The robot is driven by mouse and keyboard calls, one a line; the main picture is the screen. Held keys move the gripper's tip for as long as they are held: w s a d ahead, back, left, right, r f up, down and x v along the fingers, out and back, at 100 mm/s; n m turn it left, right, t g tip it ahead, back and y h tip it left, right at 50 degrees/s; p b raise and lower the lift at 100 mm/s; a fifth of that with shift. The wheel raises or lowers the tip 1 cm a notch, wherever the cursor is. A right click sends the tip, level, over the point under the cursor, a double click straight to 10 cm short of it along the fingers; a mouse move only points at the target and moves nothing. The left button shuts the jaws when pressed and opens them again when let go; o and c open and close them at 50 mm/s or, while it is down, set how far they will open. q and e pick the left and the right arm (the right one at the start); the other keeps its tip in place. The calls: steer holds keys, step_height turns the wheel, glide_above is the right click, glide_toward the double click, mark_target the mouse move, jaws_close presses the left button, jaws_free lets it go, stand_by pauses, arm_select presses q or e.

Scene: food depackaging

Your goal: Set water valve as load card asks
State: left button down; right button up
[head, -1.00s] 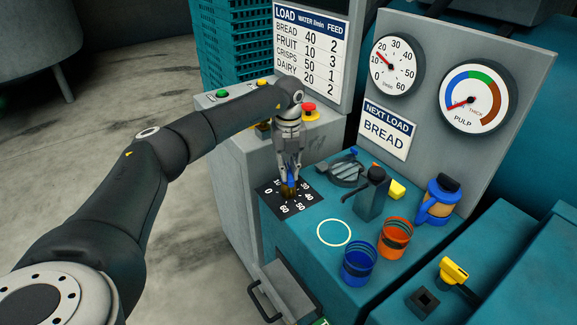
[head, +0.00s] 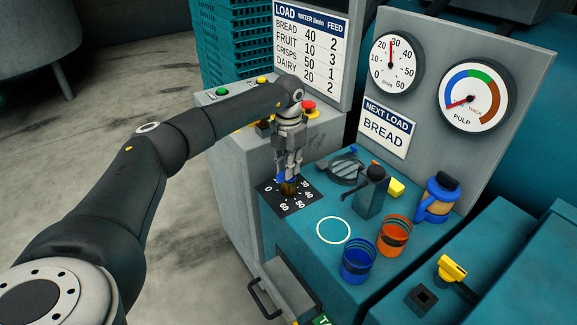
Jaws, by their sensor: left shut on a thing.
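My left gripper (head: 288,172) reaches down, shut on the small water valve knob (head: 288,188), which has blue and brass parts. The knob stands on a black dial plate (head: 268,199) numbered from 0 to 60; the gripper hides some numbers and the knob's exact heading. The round water gauge (head: 397,64) has a red needle pointing nearly straight up, close to 30. The load card (head: 311,37) lists bread with water 40 and feed 2. The sign (head: 386,130) reads NEXT LOAD BREAD. My right gripper is not in view.
A pulp gauge (head: 472,96) is beside the water gauge. On the teal top stand a blue cup (head: 358,260), an orange cup (head: 395,235), a blue-handled jug (head: 437,198) and a dark lever post (head: 371,193). A red button (head: 309,109) sits behind my gripper.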

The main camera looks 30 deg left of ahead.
arm_select(q)
steer(key=m, duration=0.5)
steer(key=shift+m, duration=0.3)
steer(key=m, duration=0.5)
steer(key=shift+m+b, duration=0.3)
steer(key=shift+m, duration=0.1)
steer(key=c, duration=1.4)
jaws_free()
steer(key=shift+r, duration=0.1)
step_height(320, 180, up, 12)
steer(key=shift+f, duration=0.1)
